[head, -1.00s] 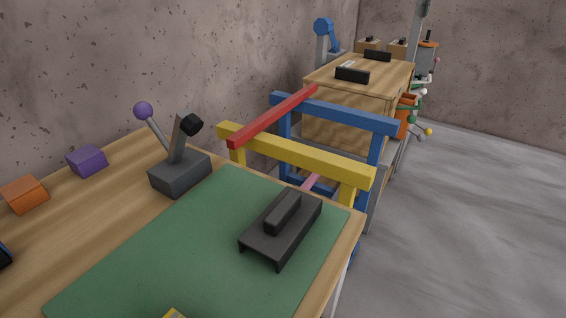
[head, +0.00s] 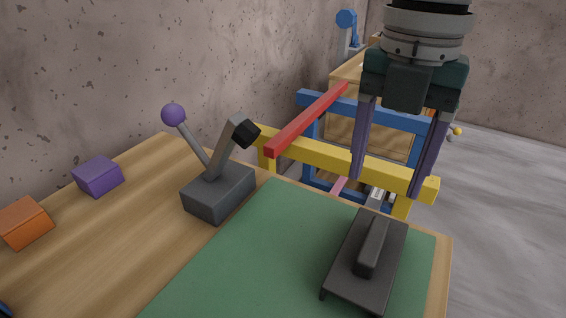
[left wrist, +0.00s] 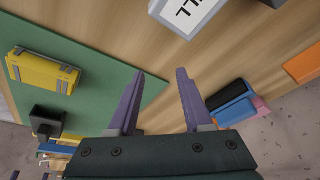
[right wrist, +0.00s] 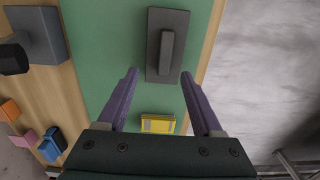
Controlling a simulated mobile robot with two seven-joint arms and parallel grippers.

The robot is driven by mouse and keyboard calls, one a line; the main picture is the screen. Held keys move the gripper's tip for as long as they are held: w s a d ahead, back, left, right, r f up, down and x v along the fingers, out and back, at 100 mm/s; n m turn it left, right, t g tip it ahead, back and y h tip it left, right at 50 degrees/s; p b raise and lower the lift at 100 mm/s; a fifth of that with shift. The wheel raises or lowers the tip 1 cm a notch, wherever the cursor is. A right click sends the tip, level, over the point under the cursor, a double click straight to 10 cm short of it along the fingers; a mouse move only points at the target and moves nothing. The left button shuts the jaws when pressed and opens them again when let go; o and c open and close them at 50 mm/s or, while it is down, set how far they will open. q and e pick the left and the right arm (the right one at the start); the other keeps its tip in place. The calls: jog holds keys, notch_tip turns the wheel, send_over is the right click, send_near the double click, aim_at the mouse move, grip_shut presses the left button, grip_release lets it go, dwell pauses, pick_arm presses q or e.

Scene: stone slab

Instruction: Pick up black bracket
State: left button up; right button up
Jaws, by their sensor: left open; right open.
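The black bracket (head: 387,264) is a dark flat plate with a raised bar on top. It lies on the green mat (head: 235,265) near the table's right edge. My right gripper (head: 391,185) is open and empty above and behind the bracket in the head view, fingers pointing down. In the right wrist view the bracket (right wrist: 167,45) lies ahead, its bar lying between the lines of the open fingers (right wrist: 160,84), apart from them. My left gripper (left wrist: 160,82) is open and empty over the table and the mat's edge; the head view does not show it.
A dark lever box (head: 218,190) with a purple ball stands left of the mat. Purple (head: 98,175) and orange (head: 25,222) blocks lie further left. A yellow, red and blue frame (head: 340,157) stands behind the mat. A yellow case (left wrist: 45,72) is on the mat.

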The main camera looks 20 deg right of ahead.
aim_at(375, 239)
jog(key=f, duration=0.5)
jog(key=s+f, duration=0.1)
jog(key=f, duration=0.2)
jog(key=shift+d+f+b, duration=0.1)
jog(key=shift+d+b, duration=0.2)
jog(key=shift+b, duration=0.1)
jog(key=shift+f, duration=0.55)
grip_shut()
dwell(0.4)
